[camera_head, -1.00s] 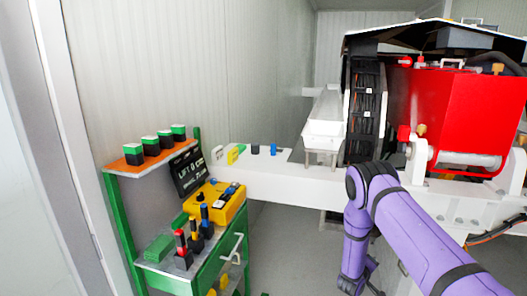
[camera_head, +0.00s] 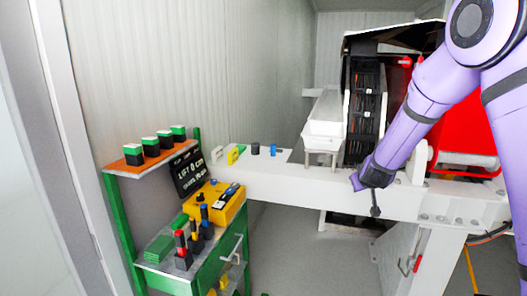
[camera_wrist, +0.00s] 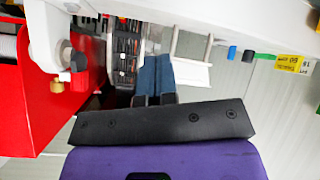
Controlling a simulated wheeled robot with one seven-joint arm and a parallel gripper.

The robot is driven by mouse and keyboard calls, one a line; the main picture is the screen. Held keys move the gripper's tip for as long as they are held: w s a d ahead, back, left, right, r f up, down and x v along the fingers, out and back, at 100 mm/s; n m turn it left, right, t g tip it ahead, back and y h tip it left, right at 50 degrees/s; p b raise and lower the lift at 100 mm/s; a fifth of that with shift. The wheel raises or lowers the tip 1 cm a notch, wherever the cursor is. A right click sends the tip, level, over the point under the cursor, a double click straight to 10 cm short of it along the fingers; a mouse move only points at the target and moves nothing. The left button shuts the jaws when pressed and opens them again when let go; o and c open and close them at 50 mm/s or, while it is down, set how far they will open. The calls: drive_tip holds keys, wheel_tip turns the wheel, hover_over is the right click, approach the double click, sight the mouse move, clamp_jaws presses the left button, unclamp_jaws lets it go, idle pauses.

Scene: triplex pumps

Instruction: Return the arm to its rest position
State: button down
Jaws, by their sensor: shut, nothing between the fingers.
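My purple arm (camera_head: 430,92) comes down from the upper right in the head view, in front of the red pump unit (camera_head: 463,125). My gripper (camera_head: 375,210) hangs at its lower end, small and dark, in front of the white beam. In the wrist view my gripper (camera_wrist: 157,58) shows two blue-grey fingers side by side, shut with nothing between them. The red unit (camera_wrist: 35,105) also shows at the left of the wrist view. The fingers appear clear of it.
A green cart (camera_head: 222,262) with a yellow box (camera_head: 216,203) and several black-and-green blocks stands at the left. The white beam (camera_head: 290,188) crosses behind my gripper. A white trough (camera_head: 324,120) stands on it. The floor (camera_head: 305,262) below is largely clear.

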drive_tip(key=s+a+r+g+y, duration=0.2)
drive_tip(key=s+a+r+y, duration=0.15)
drive_tip(key=s+r, duration=1.45)
drive_tip(key=s+d+r+m+g+h, duration=0.1)
drive_tip(key=s+m+g, duration=0.1)
drive_tip(key=s, duration=2.5)
drive_tip(key=shift+s+d+r+g, duration=0.2)
drive_tip(key=shift+r+g, duration=0.1)
drive_tip(key=shift+g, duration=0.3)
